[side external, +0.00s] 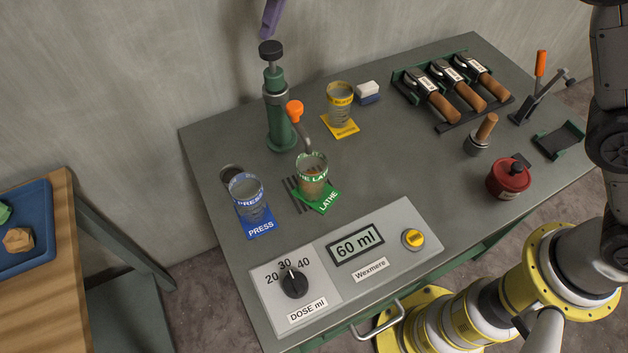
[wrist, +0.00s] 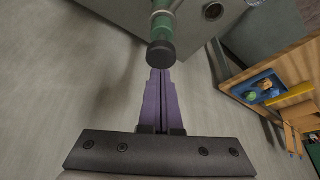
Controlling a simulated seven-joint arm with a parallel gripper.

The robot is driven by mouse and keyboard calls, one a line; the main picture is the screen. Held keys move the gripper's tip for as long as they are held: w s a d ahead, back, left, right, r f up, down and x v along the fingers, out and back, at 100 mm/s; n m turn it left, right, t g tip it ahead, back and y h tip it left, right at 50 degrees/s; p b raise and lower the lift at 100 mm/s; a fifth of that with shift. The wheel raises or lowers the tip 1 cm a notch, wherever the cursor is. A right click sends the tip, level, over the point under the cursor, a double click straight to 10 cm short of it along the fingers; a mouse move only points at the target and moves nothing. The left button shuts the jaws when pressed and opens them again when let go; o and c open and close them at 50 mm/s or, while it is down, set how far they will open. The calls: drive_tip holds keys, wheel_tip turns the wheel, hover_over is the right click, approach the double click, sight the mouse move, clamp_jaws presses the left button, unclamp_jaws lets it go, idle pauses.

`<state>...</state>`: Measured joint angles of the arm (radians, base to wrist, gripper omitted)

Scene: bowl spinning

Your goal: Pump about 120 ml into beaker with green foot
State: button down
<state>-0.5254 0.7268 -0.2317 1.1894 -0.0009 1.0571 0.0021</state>
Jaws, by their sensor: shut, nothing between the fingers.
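The beaker with the green foot (side external: 312,178), labelled LATHE, stands beneath the spout and holds some brownish liquid. The display (side external: 356,246) on the grey dose unit reads 60 ml. Its black dial (side external: 294,283) points near 30. My gripper (side external: 267,35) is shut and empty, its purple fingers just above the pump knob. In the wrist view the shut fingers (wrist: 159,75) point at the black knob (wrist: 161,54); whether they touch it is unclear.
A blue-footed PRESS beaker (side external: 246,196) stands left of the green one, and a yellow-footed beaker (side external: 340,104) stands behind right. The dose unit has a yellow button (side external: 413,238). A red pot (side external: 509,178) and a tool rack (side external: 450,85) occupy the right side.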

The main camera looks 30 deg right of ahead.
sight(273, 47)
drive_tip(key=shift+f, duration=0.1)
drive_tip(key=shift+f, duration=2.15)
drive_tip(key=shift+r, duration=2.15)
drive_tip(key=shift+r, duration=0.15)
drive_tip(key=shift+r, duration=2.9)
